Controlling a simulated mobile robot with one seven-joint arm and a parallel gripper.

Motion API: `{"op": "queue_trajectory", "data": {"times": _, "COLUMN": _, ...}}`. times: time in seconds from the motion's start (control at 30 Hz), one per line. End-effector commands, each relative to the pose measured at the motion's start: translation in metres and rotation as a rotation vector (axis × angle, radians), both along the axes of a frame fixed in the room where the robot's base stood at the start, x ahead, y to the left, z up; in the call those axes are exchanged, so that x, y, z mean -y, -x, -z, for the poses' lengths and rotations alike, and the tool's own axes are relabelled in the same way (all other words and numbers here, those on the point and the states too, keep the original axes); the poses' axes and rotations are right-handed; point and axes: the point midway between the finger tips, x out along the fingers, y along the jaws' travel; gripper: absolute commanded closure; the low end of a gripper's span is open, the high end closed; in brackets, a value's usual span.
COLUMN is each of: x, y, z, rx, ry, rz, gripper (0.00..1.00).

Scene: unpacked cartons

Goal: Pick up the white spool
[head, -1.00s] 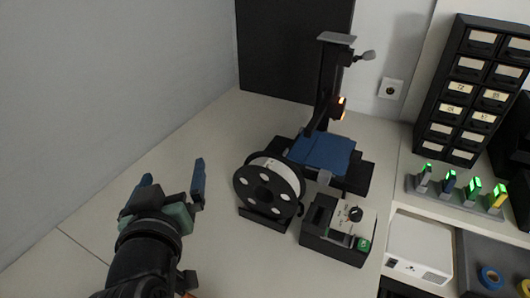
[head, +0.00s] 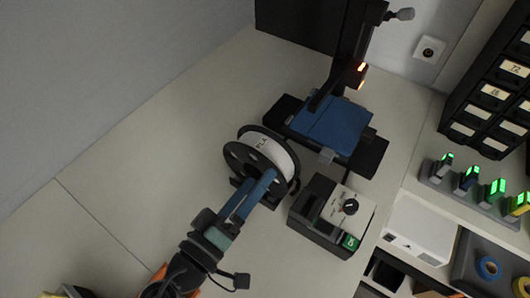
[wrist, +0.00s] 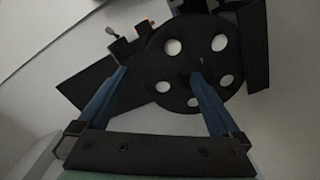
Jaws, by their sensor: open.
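The white spool (head: 270,150) has black side flanges and a white wound band with dark lettering. It stands upright on a small black stand in the middle of the worktop. In the wrist view its black flange (wrist: 186,62) with several round holes faces the camera. My gripper (head: 258,186) has blue fingers and is open. In the head view its fingers overlap the near flange. In the wrist view the fingers are apart, the right tip in front of the flange and the left tip off its left side. I cannot tell whether they touch it.
A 3D printer with a blue bed (head: 332,123) stands behind the spool. A black control box (head: 330,215) with a knob is close on its right. Drawers (head: 490,95), lit green devices (head: 470,180) and a white box (head: 421,230) are farther right. The worktop's left side is clear.

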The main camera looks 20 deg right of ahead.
Motion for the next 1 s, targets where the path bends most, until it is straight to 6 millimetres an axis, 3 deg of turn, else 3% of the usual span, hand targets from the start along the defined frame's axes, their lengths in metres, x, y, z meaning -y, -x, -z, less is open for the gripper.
{"op": "queue_trajectory", "data": {"times": 0.1, "x": 0.019, "y": -0.014, "z": -0.003, "rx": 0.001, "ry": 0.000, "rz": 0.004, "gripper": 0.00}}
{"op": "queue_trajectory", "data": {"times": 0.43, "x": 0.043, "y": -0.033, "z": -0.003, "rx": 0.000, "ry": -0.001, "rz": 0.003, "gripper": 0.00}}
{"op": "queue_trajectory", "data": {"times": 0.7, "x": 0.073, "y": -0.057, "z": -0.002, "rx": 0.001, "ry": -0.001, "rz": 0.002, "gripper": 0.00}}
{"op": "queue_trajectory", "data": {"times": 1.0, "x": 0.078, "y": -0.061, "z": 0.000, "rx": 0.001, "ry": -0.002, "rz": -0.001, "gripper": 0.00}}
